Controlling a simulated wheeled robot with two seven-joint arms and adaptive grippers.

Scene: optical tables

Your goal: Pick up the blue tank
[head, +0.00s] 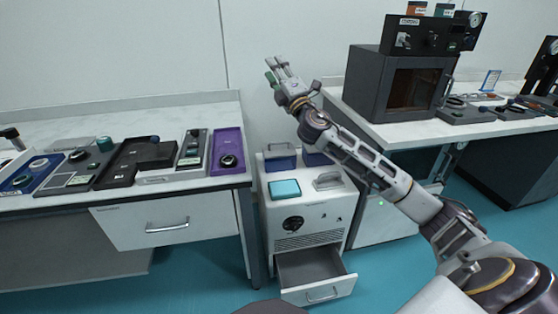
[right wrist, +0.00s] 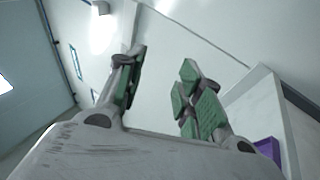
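Dark blue tanks stand at the back of the white cabinet's top: one on the left (head: 280,163) and one on the right (head: 316,158), partly hidden by my right arm. A teal-blue square (head: 285,189) lies in front of them. I cannot tell for sure which is the blue tank. My right gripper (head: 277,72) is raised high above the cabinet, near the wall, well apart from these things. In the right wrist view its green-padded fingers (right wrist: 163,85) are spread with nothing between them. My left gripper is not in view.
The white cabinet (head: 310,222) stands between two benches, with an open, empty-looking drawer (head: 312,268) low at its front. The left bench holds several trays and a purple tray (head: 227,152). A dark oven (head: 398,88) stands on the right bench.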

